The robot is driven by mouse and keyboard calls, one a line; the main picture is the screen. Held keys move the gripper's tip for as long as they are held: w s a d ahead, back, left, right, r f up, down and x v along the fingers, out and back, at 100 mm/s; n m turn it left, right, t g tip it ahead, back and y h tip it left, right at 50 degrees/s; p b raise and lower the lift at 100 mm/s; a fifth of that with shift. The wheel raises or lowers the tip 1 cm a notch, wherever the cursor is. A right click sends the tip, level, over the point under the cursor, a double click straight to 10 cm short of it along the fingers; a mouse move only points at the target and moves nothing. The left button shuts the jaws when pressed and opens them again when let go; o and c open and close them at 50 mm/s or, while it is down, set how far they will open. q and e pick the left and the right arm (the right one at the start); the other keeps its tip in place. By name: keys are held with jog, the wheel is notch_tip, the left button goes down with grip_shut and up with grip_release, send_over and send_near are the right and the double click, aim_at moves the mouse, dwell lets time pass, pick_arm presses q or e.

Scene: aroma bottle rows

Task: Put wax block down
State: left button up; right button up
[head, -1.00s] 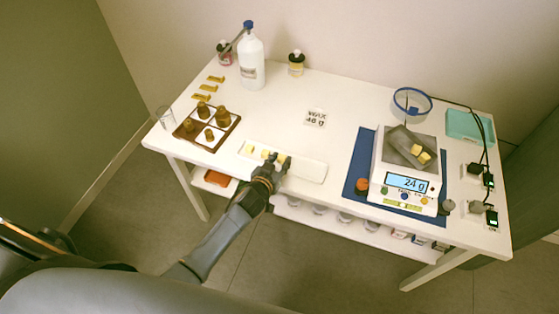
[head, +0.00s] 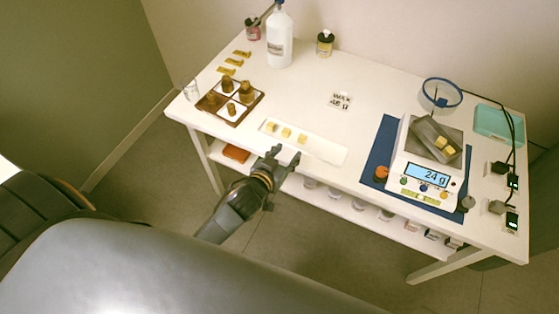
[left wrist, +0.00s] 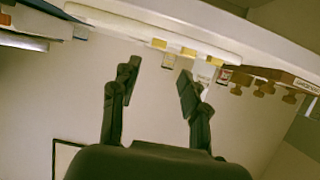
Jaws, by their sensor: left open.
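Three yellow wax blocks stand in a row on a long white tray (head: 325,151) at the table's front: a left one (head: 272,127), a middle one (head: 286,132) and a right one (head: 302,138). My left gripper (head: 275,156) is open and empty, just off the table's front edge and apart from the blocks. In the left wrist view its two fingers (left wrist: 158,85) stand apart with nothing between them. Two more wax blocks (head: 446,147) sit in a grey pan on the scale (head: 405,170), which reads 24 g. My right gripper is not in view.
A wooden holder (head: 234,116) with brown bottles stands at the left, beside a glass (head: 191,90). A white bottle (head: 279,42) stands behind. A card (head: 340,100) reads "WAX 48 g". A lower shelf holds jars.

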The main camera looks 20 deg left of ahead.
pick_arm(q)
jog(key=v, duration=0.4)
jog(key=shift+f, duration=0.1)
